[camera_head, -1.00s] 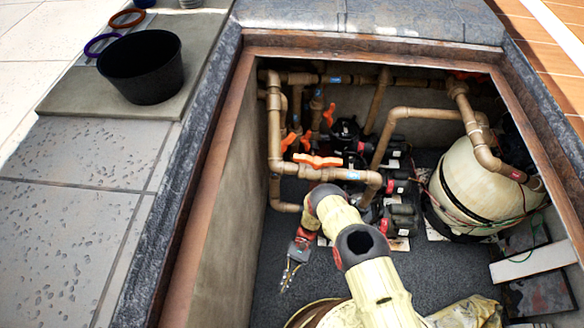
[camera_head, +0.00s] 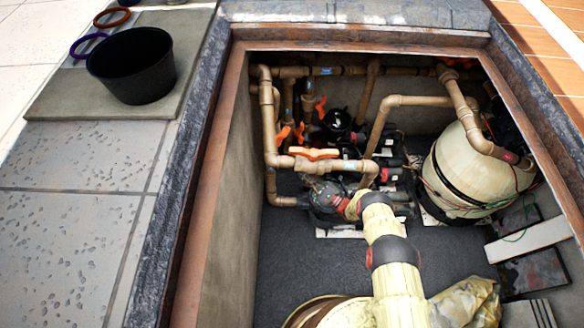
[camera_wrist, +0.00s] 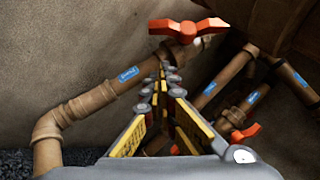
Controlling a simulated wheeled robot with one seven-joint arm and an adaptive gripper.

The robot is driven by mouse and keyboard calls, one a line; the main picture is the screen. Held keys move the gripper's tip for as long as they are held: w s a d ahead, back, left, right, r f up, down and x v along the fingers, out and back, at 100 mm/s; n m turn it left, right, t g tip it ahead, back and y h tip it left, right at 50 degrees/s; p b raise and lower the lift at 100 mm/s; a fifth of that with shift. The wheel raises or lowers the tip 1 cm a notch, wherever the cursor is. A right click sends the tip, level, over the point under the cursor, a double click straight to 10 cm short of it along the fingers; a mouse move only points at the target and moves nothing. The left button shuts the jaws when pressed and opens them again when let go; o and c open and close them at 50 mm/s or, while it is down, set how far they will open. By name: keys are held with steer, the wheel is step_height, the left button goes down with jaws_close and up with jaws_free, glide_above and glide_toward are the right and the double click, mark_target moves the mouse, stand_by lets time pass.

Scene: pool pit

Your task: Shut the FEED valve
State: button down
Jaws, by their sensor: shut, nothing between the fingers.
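Several orange valve handles sit on the tan pipes. The nearest orange handle (camera_head: 315,153) lies roughly along its horizontal pipe (camera_head: 335,166) in the head view. The blue pipe labels are too small to read, so I cannot tell which valve is FEED. Fingertips and handle look apart. Another orange handle (camera_wrist: 245,132) shows lower right.
Black pumps (camera_head: 340,122) and a cream tank (camera_head: 470,165) stand at the pit's back and right. The pit wall (camera_head: 235,200) is close on the left. Grey floor (camera_head: 300,255) is clear left of my arm. A black bucket (camera_head: 133,65) stands outside the pit.

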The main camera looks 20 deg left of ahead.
steer(key=s+r+b+x, duration=0.2)
steer(key=x, duration=1)
steer(key=shift+a+b, duration=0.35)
steer(key=shift+s+a, duration=0.1)
steer(key=shift+s, duration=0.1)
